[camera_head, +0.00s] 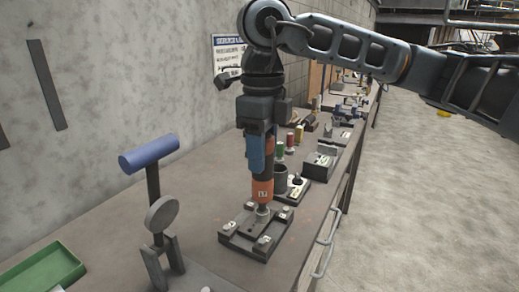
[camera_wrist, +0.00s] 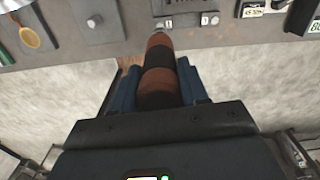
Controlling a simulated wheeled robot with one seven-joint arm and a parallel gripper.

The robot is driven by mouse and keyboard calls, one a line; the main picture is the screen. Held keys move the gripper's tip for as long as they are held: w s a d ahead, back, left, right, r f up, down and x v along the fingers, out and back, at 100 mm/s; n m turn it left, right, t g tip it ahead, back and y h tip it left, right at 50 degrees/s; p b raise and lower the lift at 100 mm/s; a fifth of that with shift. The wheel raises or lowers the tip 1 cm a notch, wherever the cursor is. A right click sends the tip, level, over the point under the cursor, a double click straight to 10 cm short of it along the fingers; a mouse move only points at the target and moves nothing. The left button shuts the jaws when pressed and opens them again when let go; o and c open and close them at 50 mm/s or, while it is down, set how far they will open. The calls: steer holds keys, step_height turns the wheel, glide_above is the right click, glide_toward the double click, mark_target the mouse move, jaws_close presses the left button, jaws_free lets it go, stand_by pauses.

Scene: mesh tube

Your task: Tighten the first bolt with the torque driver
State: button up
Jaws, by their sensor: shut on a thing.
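My gripper (camera_head: 258,160) has blue fingers and is shut on the torque driver (camera_head: 262,190), which has orange and black bands. The driver is upright, and its tip is at or just above the back part of a dark bolt plate (camera_head: 240,241) on the bench. The plate has several raised blocks with pale labels. In the wrist view the driver (camera_wrist: 160,65) runs between the blue fingers (camera_wrist: 158,88) towards the plate's edge, close to small numbered labels. The driver's tip hides the bolt, so I cannot tell whether they touch.
The long grey bench (camera_head: 110,235) runs along a concrete wall. A blue-topped stand (camera_head: 150,160) and a green tray (camera_head: 45,268) are on the left. A dark cup (camera_head: 280,179), a grey box (camera_head: 320,163) and small coloured spools stand behind the plate. A rail runs along the front edge.

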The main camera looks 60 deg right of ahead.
mark_target(262, 185)
steer(key=shift+f+b, duration=0.8)
steer(key=shift+f, duration=1.55)
steer(key=shift+f+b, duration=0.75)
steer(key=shift+b, duration=1.4)
steer(key=shift+f+b, duration=0.6)
steer(key=shift+b, duration=0.35)
stand_by(0.3)
steer(key=shift+b, duration=1)
stand_by(1.1)
